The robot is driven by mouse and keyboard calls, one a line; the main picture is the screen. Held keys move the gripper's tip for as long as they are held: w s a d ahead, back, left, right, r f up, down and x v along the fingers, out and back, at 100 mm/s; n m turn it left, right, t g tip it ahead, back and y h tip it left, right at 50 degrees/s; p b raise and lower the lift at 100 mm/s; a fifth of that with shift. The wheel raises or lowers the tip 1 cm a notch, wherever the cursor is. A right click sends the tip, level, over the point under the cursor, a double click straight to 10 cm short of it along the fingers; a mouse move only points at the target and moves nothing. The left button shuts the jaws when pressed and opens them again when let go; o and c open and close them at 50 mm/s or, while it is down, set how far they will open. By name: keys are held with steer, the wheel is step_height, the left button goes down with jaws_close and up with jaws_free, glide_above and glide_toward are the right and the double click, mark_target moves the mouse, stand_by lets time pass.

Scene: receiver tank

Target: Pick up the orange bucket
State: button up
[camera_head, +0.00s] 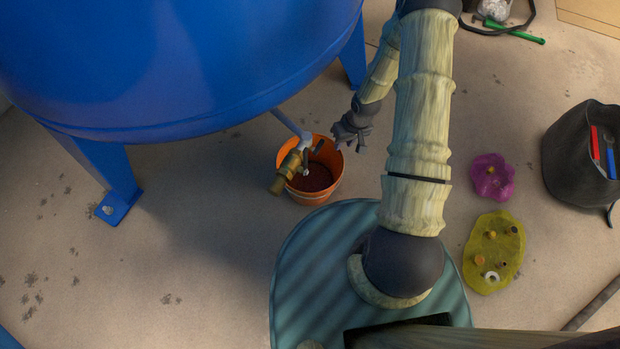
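The orange bucket (327,191) stands upright on the floor beneath the edge of the blue tank. Dark reddish-brown contents show inside it. A brass valve on a pipe from the tank hangs over its left side and hides part of the rim. My gripper (350,136) is at the bucket's upper right, close to its rim. It looks empty, with its dark fingers seemingly apart, but they are small and I cannot tell if they touch the rim.
The blue tank (180,60) and its legs fill the upper left. The brass valve (290,168) overhangs the bucket. A pink cloth (492,178), a yellow cloth (480,262) with small parts and a black tool bag (568,165) lie at right.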

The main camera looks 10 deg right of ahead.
mark_target(339, 152)
steer(key=shift+a+f, duration=0.1)
steer(key=shift+f, duration=0.4)
steer(key=f+b, duration=0.2)
steer(key=a+f+b, duration=0.1)
steer(key=f+b, duration=0.1)
steer(key=f, duration=0.1)
steer(key=shift+s+b, duration=0.15)
steer(key=shift+b, duration=0.2)
steer(key=shift+a, duration=0.1)
jaws_close()
stand_by(1.4)
